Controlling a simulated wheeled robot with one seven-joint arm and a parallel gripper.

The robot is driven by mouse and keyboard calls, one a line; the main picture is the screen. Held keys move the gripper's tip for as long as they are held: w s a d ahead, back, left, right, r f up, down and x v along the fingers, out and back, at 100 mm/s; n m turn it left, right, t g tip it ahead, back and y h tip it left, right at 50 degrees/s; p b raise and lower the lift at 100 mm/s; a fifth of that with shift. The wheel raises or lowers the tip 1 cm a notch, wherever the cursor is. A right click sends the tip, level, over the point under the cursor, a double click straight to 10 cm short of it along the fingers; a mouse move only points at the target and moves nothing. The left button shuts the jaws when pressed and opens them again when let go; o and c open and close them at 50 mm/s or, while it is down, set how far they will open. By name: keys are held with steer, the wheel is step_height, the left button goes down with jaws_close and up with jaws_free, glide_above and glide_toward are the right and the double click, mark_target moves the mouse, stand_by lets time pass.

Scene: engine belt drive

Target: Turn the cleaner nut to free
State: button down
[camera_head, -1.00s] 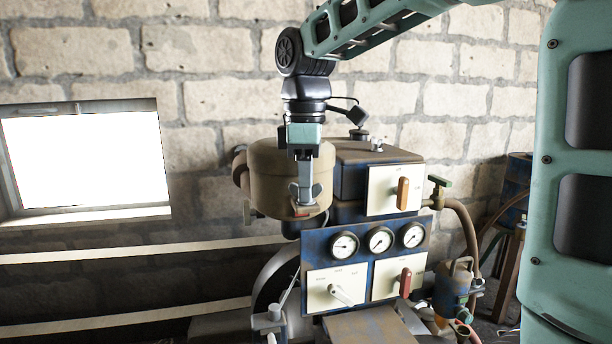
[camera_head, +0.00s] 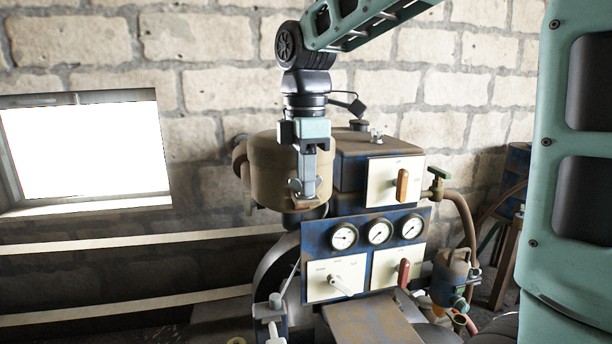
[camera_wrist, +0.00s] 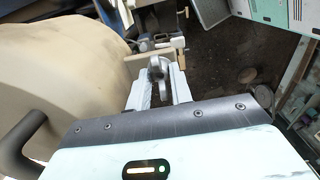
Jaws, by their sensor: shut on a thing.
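The cleaner is a beige drum (camera_head: 272,178) at the upper left of the engine. It also fills the left of the wrist view (camera_wrist: 50,60). My gripper (camera_head: 304,192) points down in front of the drum's right side. In the wrist view the fingers (camera_wrist: 158,88) are shut on a grey, looped metal piece, which I take to be the cleaner nut (camera_wrist: 158,66). In the head view the nut (camera_head: 295,186) shows only as a small grey shape at the fingertips. Its thread and seat are hidden.
A blue tank (camera_head: 350,172) stands right of the drum, with a small wing nut (camera_head: 376,135) on top. Below is a panel with gauges (camera_head: 378,232) and levers. A valve (camera_head: 438,178) with a hose is at the right. A bright window (camera_head: 85,150) is at the left.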

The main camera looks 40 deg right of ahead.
steer(key=c, duration=1.3)
jaws_free()
steer(key=shift+o, duration=0.2)
